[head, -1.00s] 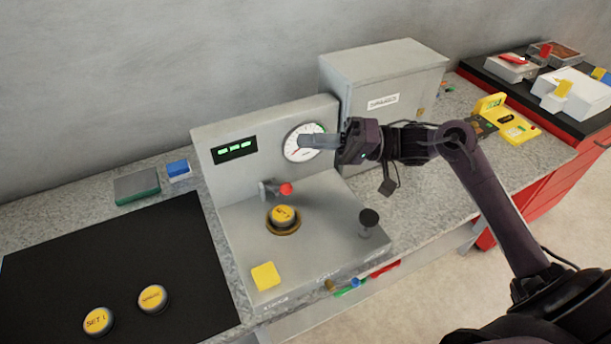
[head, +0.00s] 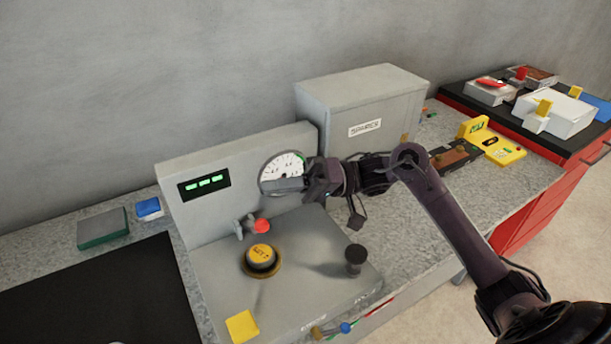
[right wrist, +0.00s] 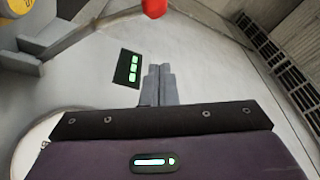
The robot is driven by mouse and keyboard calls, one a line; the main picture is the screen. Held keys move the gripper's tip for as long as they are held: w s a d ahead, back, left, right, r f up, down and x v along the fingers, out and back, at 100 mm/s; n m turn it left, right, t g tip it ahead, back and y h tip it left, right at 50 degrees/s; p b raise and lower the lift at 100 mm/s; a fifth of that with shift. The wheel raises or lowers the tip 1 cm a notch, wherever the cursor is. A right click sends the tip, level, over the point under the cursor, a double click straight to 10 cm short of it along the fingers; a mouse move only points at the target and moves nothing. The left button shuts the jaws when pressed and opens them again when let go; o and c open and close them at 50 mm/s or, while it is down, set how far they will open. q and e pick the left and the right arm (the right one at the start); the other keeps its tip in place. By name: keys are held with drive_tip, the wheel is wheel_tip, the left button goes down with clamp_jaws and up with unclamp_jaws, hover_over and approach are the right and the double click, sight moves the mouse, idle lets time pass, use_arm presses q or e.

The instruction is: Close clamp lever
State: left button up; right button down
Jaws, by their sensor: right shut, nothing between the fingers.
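The clamp lever, a grey fitting with a red knob (head: 262,226), sits low on the upright panel of the grey test stand (head: 215,265), behind a round yellow button (head: 261,257). Its red knob also shows at the top edge of the right wrist view (right wrist: 153,8). My right gripper (head: 270,185) is shut and empty, in front of the lower part of the white dial gauge (head: 281,164), above and slightly right of the red knob and apart from it. Its closed fingers (right wrist: 159,82) show in the right wrist view. My left gripper is not in view.
A green display (head: 205,184) is left of the gauge. A black knob (head: 355,259) stands at the stand's right side and a yellow square (head: 242,326) at its front. A grey cabinet (head: 362,110) is behind my right arm. A black mat (head: 100,290) lies left.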

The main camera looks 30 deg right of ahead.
drive_tip(key=s+f, duration=0.1)
drive_tip(key=s+a+f, duration=0.1)
drive_tip(key=s, duration=0.1)
drive_tip(key=shift+a, duration=0.15)
drive_tip(key=shift+s+f+p, duration=0.55)
drive_tip(key=shift+s+p, duration=0.15)
drive_tip(key=shift+p, duration=0.3)
